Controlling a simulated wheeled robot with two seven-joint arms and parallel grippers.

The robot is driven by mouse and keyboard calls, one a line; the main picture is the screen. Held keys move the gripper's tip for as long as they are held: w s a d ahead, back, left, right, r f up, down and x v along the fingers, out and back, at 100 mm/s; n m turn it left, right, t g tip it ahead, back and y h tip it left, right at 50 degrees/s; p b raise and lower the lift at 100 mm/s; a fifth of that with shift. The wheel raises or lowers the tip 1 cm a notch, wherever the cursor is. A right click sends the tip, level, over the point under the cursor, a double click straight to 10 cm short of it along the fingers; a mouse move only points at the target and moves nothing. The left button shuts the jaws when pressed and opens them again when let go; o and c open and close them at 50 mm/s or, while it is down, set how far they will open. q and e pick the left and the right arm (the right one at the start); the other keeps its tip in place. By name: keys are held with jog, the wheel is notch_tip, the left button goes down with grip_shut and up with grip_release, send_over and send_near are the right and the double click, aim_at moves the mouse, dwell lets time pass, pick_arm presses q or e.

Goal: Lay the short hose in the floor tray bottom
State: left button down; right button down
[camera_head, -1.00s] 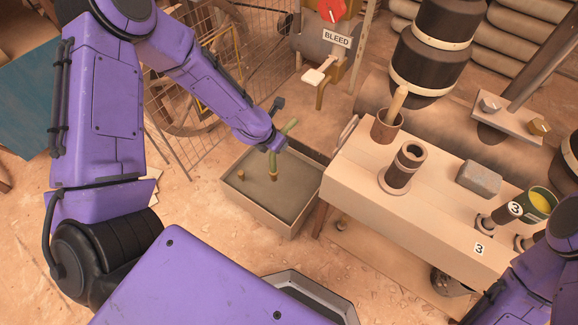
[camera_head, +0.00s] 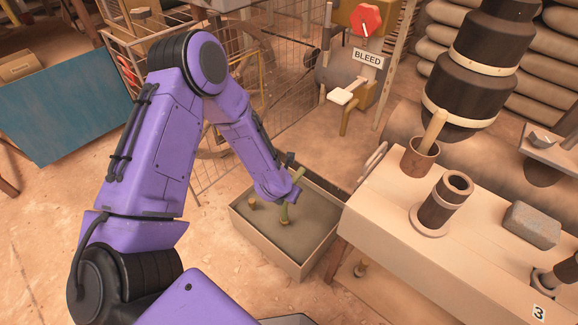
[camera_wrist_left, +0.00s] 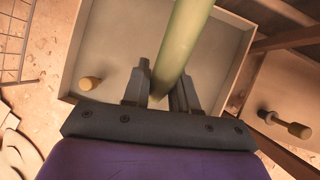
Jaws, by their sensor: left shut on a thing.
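The short hose is a pale green tube (camera_head: 284,212) with a brass-coloured lower end, steeply tilted within the floor tray's walls. My left gripper (camera_head: 294,192) is shut on it above the tray bottom. In the left wrist view the hose (camera_wrist_left: 184,38) runs up between the fingers of my left gripper (camera_wrist_left: 163,82). I cannot tell whether its lower end touches the bottom. The floor tray (camera_head: 262,245) is a shallow square box with a grey-brown bottom, and it also shows in the left wrist view (camera_wrist_left: 237,62). My right gripper is out of view.
A pale bench (camera_head: 385,215) with cups and a grey block (camera_head: 532,225) stands close on the right. A wire fence (camera_head: 290,85) and the BLEED sign (camera_head: 368,59) are behind. Floor left of the tray is clear.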

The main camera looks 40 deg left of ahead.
pick_arm(q)
jog(key=shift+f, duration=0.15)
jog(key=c, duration=0.9)
grip_release()
jog(key=p+v, duration=0.6)
jog(key=v, duration=0.6)
jog(key=s+f+m+g, duration=0.1)
jog(key=s+f+m, duration=0.3)
jog(key=s+m, duration=0.3)
jog(key=s+f+m+g+y, duration=0.1)
jog(key=s+f+m, duration=0.3)
jog(key=m, duration=0.9)
jog(key=s+d+f+m+y, duration=0.1)
jog(key=s+f+m, duration=0.3)
jog(key=s+m, duration=0.6)
jog(key=shift+g, duration=0.4)
jog(key=shift+r, duration=0.1)
